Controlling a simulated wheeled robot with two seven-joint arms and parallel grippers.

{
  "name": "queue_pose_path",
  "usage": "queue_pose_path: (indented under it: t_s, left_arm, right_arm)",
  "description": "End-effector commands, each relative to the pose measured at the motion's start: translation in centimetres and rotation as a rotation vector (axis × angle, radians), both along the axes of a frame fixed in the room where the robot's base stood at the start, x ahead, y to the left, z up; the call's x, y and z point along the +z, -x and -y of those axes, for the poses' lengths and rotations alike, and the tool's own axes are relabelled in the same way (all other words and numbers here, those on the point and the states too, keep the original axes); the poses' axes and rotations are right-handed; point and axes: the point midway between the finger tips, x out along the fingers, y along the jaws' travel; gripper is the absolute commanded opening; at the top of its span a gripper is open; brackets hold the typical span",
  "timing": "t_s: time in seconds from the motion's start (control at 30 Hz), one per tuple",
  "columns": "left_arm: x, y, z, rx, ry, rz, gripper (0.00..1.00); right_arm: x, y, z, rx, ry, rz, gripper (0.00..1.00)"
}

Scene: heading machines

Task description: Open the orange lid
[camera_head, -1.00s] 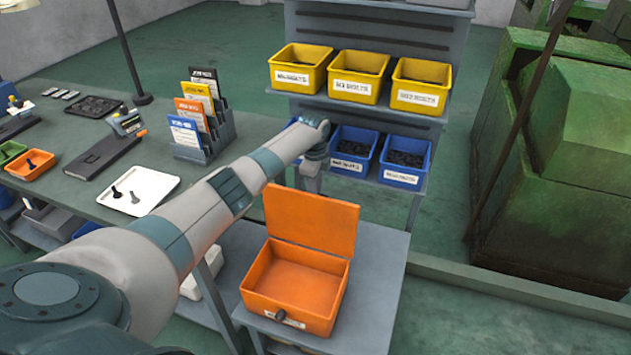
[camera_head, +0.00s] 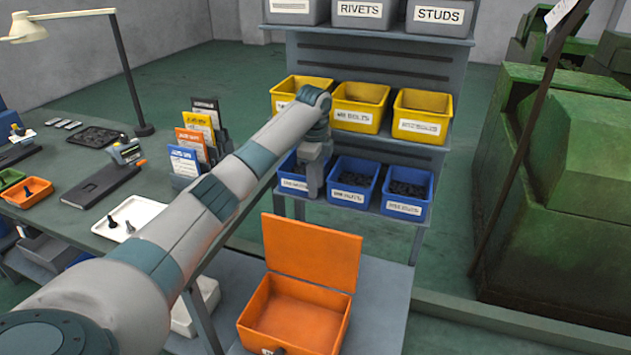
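The orange lid (camera_head: 311,250) stands raised at the back of the orange box (camera_head: 297,315), tilted slightly back. The box is open and its inside looks empty. Its front edge is cut by the bottom of the picture. My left arm reaches in from the left, and its wrist bends down in front of the blue bins. My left gripper (camera_head: 313,188) points down, above and behind the lid and apart from it. Its fingers are too small and unclear to tell open from shut. My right gripper is out of view.
A shelf rack behind holds grey bins (camera_head: 361,13), yellow bins (camera_head: 360,107) and blue bins (camera_head: 354,182). A workbench (camera_head: 75,215) with a lamp (camera_head: 28,28), a white tray (camera_head: 148,210) and card holders is at left. The grey table (camera_head: 379,300) has free room right of the box.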

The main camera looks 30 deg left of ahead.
Motion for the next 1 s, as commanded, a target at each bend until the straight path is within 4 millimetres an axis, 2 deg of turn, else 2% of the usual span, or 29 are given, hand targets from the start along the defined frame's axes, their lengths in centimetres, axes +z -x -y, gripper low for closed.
queue_pose_path:
  t_s: [0.1, 0.27, 1.0]
  left_arm:
    - [1.2, 0.0, 0.0, 0.0, 0.001, 0.0, 0.29]
    - [1.9, 0.1, 0.0, -0.001, 0.0, 0.0, 0.29]
    - [1.9, 0.1, 0.0, 0.0, 0.0, -0.001, 0.29]
  right_arm:
    - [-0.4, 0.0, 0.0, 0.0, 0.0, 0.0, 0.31]
    - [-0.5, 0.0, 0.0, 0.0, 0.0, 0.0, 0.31]
    - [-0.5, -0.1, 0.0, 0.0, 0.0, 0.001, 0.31]
